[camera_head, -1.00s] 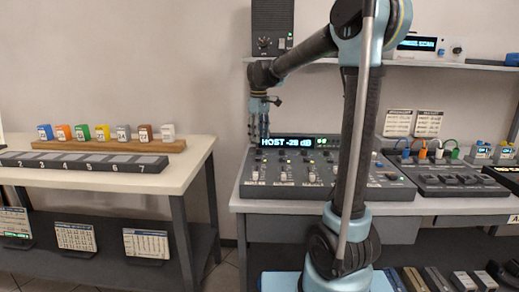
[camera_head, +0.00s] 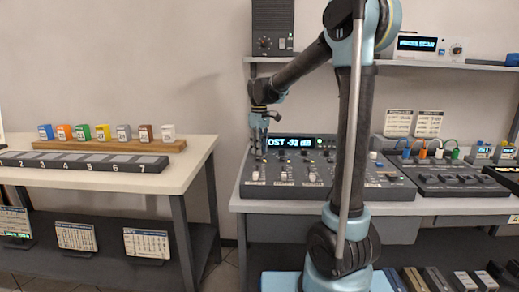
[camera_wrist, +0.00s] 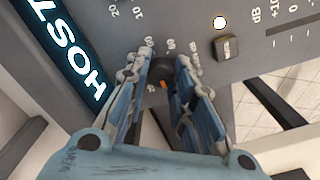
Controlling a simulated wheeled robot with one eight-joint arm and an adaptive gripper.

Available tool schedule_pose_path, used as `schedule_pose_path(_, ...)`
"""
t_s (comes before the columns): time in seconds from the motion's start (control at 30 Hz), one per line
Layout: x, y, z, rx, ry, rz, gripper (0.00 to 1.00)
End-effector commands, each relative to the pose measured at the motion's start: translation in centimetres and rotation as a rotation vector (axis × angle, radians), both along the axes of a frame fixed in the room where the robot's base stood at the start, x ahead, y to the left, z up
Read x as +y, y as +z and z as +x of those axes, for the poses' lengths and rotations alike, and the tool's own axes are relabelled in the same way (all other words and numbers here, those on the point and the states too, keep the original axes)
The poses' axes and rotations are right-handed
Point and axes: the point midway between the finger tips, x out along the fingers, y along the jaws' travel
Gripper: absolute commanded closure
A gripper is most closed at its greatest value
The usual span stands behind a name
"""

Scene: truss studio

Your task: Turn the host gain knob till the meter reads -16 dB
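The host gain knob (camera_wrist: 161,72) is a small dark knob with an orange mark, on the grey mixer panel in the wrist view. My gripper (camera_wrist: 163,66) has one finger on each side of it and appears shut on it. In the head view my gripper (camera_head: 259,151) points down at the mixer's upper left, hiding the knob there. The meter (camera_head: 290,142) is a dark display with pale letters. My gripper covers its left end; it reads about -33 dB, though the last digit is blurred. The wrist view shows the word HOST on the meter (camera_wrist: 72,50).
The mixer (camera_head: 330,192) stands on the right bench, with several knobs and faders close by. In the wrist view a square button (camera_wrist: 227,48) and lit lamp (camera_wrist: 220,22) lie right of the knob. A shelf (camera_head: 455,64) hangs above. The left bench (camera_head: 185,172) holds coloured blocks.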

Motion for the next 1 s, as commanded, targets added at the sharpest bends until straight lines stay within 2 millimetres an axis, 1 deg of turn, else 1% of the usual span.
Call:
schedule_pose_path(0.27, -0.14, 0.02, 0.11, -0.001, -0.012, -0.001, 1.0)
schedule_pose_path(0.47, -0.15, 0.03, 0.14, -0.002, -0.075, 0.0, 1.0)
schedule_pose_path(0.67, -0.16, 0.04, 0.16, -0.002, -0.211, -0.001, 1.0)
schedule_pose_path(1.0, -0.18, 0.05, 0.2, -0.002, -0.526, -0.001, 1.0)
